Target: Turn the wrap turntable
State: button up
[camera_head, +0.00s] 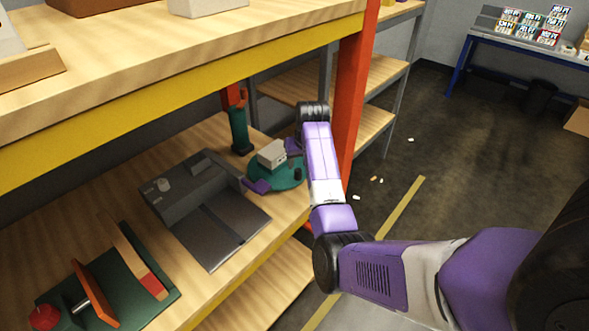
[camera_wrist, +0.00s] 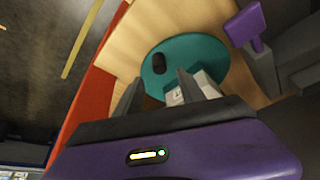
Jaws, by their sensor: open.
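The wrap turntable is a teal disc (camera_head: 289,181) on the wooden shelf, close to the red-orange upright. In the wrist view the teal disc (camera_wrist: 205,48) lies beyond my gripper's fingers. A small pale box (camera_head: 272,154) sits on it, partly hidden behind a finger in the wrist view. A dark upright knob (camera_wrist: 158,63) stands near the disc's edge. My gripper (camera_wrist: 157,92) is open, with its two grey fingers spread over the near side of the disc. Whether a finger touches the knob or box I cannot tell.
A grey machine (camera_head: 205,205) with a purple arm piece (camera_head: 257,186) reaching toward the disc stands to its left. The red-orange post (camera_head: 352,85) is close beside my arm. The yellow-edged upper shelf (camera_head: 180,85) overhangs the front left.

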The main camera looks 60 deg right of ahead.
aim_at(298, 170)
jog(key=x, duration=0.7)
jog(key=shift+d+f, duration=0.1)
grip_shut()
dwell(1.4)
